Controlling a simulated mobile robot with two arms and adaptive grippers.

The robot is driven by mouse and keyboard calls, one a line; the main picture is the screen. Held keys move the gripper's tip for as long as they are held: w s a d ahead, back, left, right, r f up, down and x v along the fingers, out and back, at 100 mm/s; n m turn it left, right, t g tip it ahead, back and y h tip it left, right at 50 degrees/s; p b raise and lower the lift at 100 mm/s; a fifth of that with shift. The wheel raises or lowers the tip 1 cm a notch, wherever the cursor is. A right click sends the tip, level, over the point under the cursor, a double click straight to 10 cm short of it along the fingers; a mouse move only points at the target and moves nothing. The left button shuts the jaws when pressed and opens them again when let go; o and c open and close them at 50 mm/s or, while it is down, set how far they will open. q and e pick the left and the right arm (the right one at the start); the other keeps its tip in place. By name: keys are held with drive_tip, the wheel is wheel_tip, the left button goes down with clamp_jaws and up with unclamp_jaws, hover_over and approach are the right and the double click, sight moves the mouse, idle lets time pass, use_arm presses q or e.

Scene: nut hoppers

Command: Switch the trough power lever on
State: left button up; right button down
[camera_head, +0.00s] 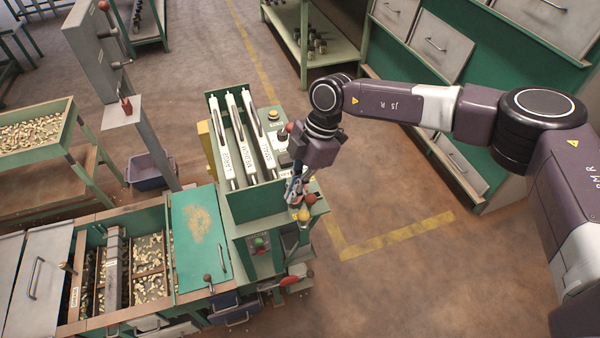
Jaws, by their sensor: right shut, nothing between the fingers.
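The trough machine (262,207) is a green box with three white sloping troughs marked LARGE, MEDIUM and SMALL (247,128). My right gripper (300,206) points down at its front right corner and is shut and empty. A red ball knob (310,198) and a yellow knob (304,215) sit right at the fingertips; I cannot tell whether the fingers touch them. Another red knob (289,127) shows beside the arm, higher up on the right side. Which of these is the trough power lever is not clear. My left gripper is out of view.
A panel with green and red buttons (260,243) is on the machine's front, with a red handle (289,281) below. A bin bench with a green lid (200,240) adjoins on the left. A grey post (125,95) stands behind. Floor to the right is clear.

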sight(304, 196)
drive_tip(key=p+x, duration=0.1)
drive_tip(key=x, duration=0.2)
drive_tip(key=shift+f, duration=0.1)
drive_tip(key=shift+w+d+f+p, duration=0.1)
drive_tip(key=shift+w+d+p, duration=0.25)
drive_tip(key=shift+d, duration=0.25)
drive_tip(key=shift+w+d+p, duration=0.2)
drive_tip(key=shift+w+d, duration=0.15)
drive_tip(key=shift+d, duration=0.25)
drive_tip(key=shift+w+d+f, duration=0.25)
drive_tip(key=shift+d, duration=0.35)
drive_tip(key=shift+a, duration=0.1)
